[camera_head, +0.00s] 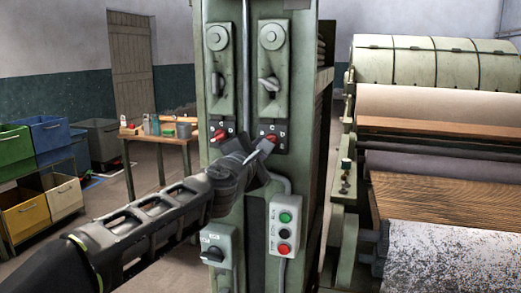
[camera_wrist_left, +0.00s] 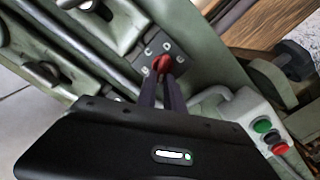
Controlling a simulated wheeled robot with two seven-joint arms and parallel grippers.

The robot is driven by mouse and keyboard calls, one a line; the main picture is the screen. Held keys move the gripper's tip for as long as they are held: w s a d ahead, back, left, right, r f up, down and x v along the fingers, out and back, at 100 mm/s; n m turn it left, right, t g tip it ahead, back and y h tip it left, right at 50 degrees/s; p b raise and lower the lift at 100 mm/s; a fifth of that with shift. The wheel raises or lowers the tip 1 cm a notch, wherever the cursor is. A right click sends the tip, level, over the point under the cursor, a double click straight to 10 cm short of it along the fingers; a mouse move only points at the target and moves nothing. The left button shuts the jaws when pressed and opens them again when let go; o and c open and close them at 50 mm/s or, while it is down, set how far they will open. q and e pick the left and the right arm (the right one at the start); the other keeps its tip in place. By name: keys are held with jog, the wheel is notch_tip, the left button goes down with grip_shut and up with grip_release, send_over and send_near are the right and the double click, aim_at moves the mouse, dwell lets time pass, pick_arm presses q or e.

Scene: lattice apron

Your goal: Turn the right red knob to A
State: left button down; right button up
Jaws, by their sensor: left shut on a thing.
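The right red knob (camera_head: 271,138) sits on a dark square plate on the green machine column. It also shows in the left wrist view (camera_wrist_left: 162,64), with pale letters around it that are too small to read surely. My left gripper (camera_head: 266,147) reaches in from the left, and its two fingers (camera_wrist_left: 165,78) are closed on the right red knob. The left red knob (camera_head: 219,135) sits on its own dark plate to the left, just above my gripper's wrist. My right gripper is not in view.
A button box (camera_head: 285,226) with green, black and red buttons is below right of the gripper. A grey switch box (camera_head: 213,246) is below my arm. Grey levers (camera_head: 268,84) stand above the knobs. A roller machine (camera_head: 430,150) stands right, coloured bins (camera_head: 50,133) left.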

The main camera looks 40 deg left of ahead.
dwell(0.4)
pick_arm(q)
jog(key=c, duration=1.5)
grip_release()
jog(key=shift+o, duration=0.2)
jog(key=p+v, duration=0.1)
jog(key=v, duration=0.6)
jog(key=shift+s+d, duration=0.15)
jog(key=shift+s, duration=0.25)
jog(key=shift+f, duration=0.1)
